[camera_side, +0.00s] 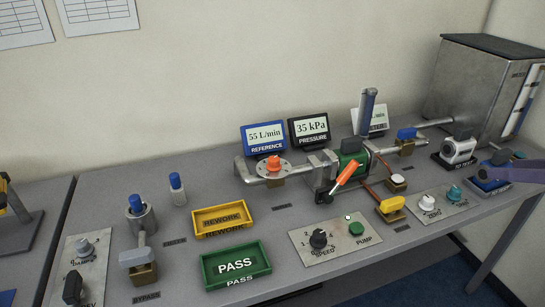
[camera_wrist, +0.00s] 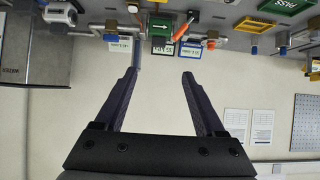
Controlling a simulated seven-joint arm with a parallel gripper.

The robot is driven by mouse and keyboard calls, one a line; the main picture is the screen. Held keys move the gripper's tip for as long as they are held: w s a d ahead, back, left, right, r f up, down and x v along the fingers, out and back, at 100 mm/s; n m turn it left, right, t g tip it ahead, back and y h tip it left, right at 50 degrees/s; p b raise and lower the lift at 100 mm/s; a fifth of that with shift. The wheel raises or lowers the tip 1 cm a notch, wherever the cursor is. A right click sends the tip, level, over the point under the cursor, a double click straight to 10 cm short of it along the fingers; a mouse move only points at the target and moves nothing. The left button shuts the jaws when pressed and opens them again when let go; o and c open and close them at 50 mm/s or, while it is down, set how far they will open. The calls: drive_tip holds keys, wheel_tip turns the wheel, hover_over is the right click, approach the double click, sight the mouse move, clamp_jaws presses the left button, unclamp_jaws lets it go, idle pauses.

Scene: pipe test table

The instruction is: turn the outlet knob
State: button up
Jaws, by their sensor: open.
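No label that I can read marks an outlet knob, so I cannot tell which one it is. Candidates in the side view are the blue valve handle (camera_side: 406,134) on the pipe towards the tank, the yellow handle (camera_side: 391,204) at the bench front and the orange knob (camera_side: 273,163) on the round flange. My gripper (camera_wrist: 160,73) is open and empty in the wrist view, its two dark fingers well apart and seen against the wall. In the side view, a purple-grey part at the right edge (camera_side: 518,172) looks like my finger, clear of these handles.
A steel tank (camera_side: 470,85) stands at the back right. An orange lever (camera_side: 347,173) rises by the green flow block (camera_side: 352,147).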

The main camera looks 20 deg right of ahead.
sight(278, 163)
drive_tip(key=w+a+r+t+y, duration=0.1)
drive_tip(key=w+r+t, duration=0.25)
drive_tip(key=w, duration=0.45)
drive_tip(key=w+a+r+t, duration=0.2)
drive_tip(key=w+r, duration=0.3)
drive_tip(key=w, duration=0.2)
drive_tip(key=w+a+f+n+t+y, duration=0.25)
drive_tip(key=w+a, duration=0.25)
drive_tip(key=w, duration=0.5)
drive_tip(key=w+a+f+n+g+y, duration=0.15)
drive_tip(key=a+f, duration=0.25)
drive_tip(key=f, duration=0.5)
drive_tip(key=w+a+f, duration=0.3)
drive_tip(key=a+f, duration=0.1)
drive_tip(key=f, duration=0.5)
drive_tip(key=w+a+f+g+y, duration=0.15)
drive_tip(key=a+f, duration=0.35)
drive_tip(key=f, duration=0.5)
drive_tip(key=shift+t, duration=0.3)
drive_tip(key=x, duration=1.3)
drive_tip(key=shift+w+d+r, duration=0.15)
drive_tip(key=shift+w+d, duration=0.1)
drive_tip(key=shift+w, duration=0.1)
clamp_jaws()
